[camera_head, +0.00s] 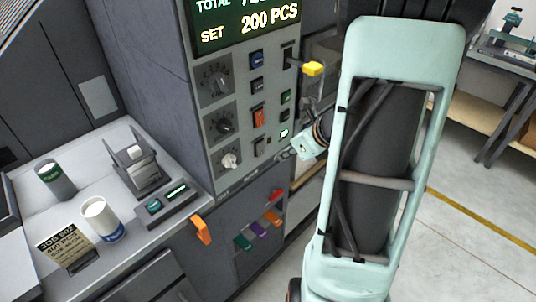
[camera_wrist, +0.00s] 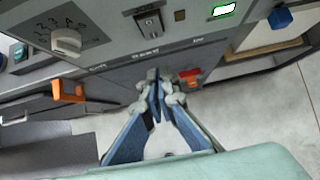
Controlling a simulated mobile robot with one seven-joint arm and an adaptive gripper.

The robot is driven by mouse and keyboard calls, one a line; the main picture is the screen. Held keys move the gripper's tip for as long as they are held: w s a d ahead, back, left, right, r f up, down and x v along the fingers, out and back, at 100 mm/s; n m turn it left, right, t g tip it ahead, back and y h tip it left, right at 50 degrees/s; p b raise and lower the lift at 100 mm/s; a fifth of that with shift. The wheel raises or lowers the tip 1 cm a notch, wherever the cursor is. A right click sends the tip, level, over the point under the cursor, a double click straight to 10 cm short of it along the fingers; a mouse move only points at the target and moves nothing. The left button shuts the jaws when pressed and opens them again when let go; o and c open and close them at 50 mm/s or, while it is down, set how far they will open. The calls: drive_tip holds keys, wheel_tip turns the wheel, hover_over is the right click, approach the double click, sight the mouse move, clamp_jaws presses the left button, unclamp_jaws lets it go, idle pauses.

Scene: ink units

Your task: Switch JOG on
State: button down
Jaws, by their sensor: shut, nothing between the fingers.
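The grey control panel (camera_head: 225,172) carries knobs, switches and buttons below a green display. I cannot read which label says JOG. A small dark rocker switch (camera_wrist: 148,22) is at the top of the wrist view, with a blurred label under it. It appears to be the lower switch (camera_head: 259,147) in the head view. My gripper (camera_wrist: 158,90) is shut and empty. Its fingertips show below that switch in the wrist view, apart from it as far as I can tell. In the head view, my gripper (camera_head: 286,154) is near the panel's lower right corner, partly hidden by my wrist.
A white-lit green button (camera_wrist: 223,10) is right of the switch, and a numbered knob (camera_wrist: 66,40) is left. A yellow-handled lever (camera_head: 312,68) sticks out above. An orange handle (camera_head: 202,229) juts out below. A desk (camera_head: 122,240) with cups stands left.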

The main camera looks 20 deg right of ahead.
sight(261, 148)
drive_tip(key=w+a+f, duration=0.2)
drive_tip(key=w+f, duration=0.2)
drive_tip(key=w, duration=0.2)
drive_tip(key=shift+w+a+f, duration=0.1)
drive_tip(key=shift+w, duration=0.05)
idle(0.3)
drive_tip(key=shift+w+a+t+b, duration=0.15)
drive_tip(key=shift+t+b, duration=0.15)
drive_tip(key=shift+b, duration=0.75)
